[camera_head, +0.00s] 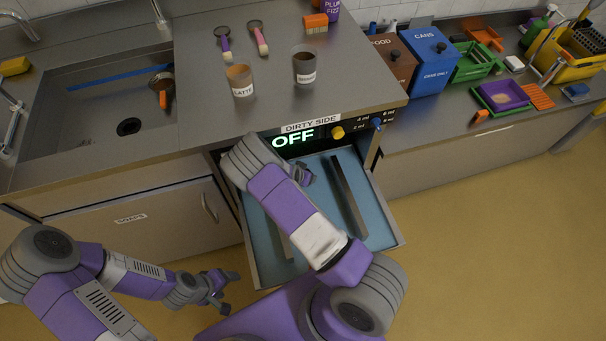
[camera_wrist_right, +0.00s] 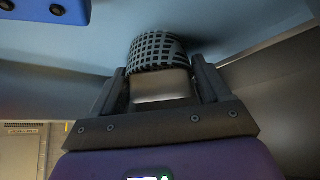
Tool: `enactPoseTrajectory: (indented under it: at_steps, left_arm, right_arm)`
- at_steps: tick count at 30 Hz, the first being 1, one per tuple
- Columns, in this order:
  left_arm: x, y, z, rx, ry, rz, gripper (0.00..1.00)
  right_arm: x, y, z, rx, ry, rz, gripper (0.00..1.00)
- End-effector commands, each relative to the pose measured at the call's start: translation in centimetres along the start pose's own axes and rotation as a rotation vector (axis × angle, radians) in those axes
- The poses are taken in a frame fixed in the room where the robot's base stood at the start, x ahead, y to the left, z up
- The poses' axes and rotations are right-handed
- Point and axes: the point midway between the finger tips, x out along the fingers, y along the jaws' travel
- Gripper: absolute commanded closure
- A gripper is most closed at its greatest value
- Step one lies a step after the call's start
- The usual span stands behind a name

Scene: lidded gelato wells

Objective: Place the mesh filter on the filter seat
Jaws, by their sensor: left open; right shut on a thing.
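The mesh filter (camera_wrist_right: 158,52), a dark cylinder with a grid of holes, is between the two fingers of my right gripper (camera_wrist_right: 158,72) in the right wrist view. The gripper is shut on it. In the head view my right arm reaches into the open washer (camera_head: 390,246) under the counter, and the arm hides the filter. I cannot make out the filter seat in either view. My left gripper (camera_head: 220,293) is open and empty, low in front of the cabinet, away from the washer.
The washer's display (camera_head: 293,138) reads OFF, beside a yellow knob (camera_head: 337,132). Dark rails (camera_head: 348,195) run along its blue inside. The floor at right is clear.

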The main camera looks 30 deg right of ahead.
Motion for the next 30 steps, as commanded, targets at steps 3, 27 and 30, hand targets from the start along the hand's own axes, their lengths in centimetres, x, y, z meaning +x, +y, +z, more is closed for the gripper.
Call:
enactPoseTrajectory:
  at_steps: [3, 27, 30]
  left_arm:
    - [0.14, -0.06, -0.01, 0.0, 0.0, 0.0, 0.32]
    - [0.56, -0.21, -0.03, 0.0, 0.0, 0.0, 0.32]
    - [0.56, -0.22, -0.03, 0.0, 0.0, 0.0, 0.32]
  right_arm:
    - [0.16, -0.01, 0.09, 0.0, 0.0, 0.0, 0.64]
    - [0.63, -0.01, 0.42, 0.0, 0.0, 0.0, 0.15]
    - [0.63, -0.01, 0.42, 0.0, 0.0, 0.0, 0.14]
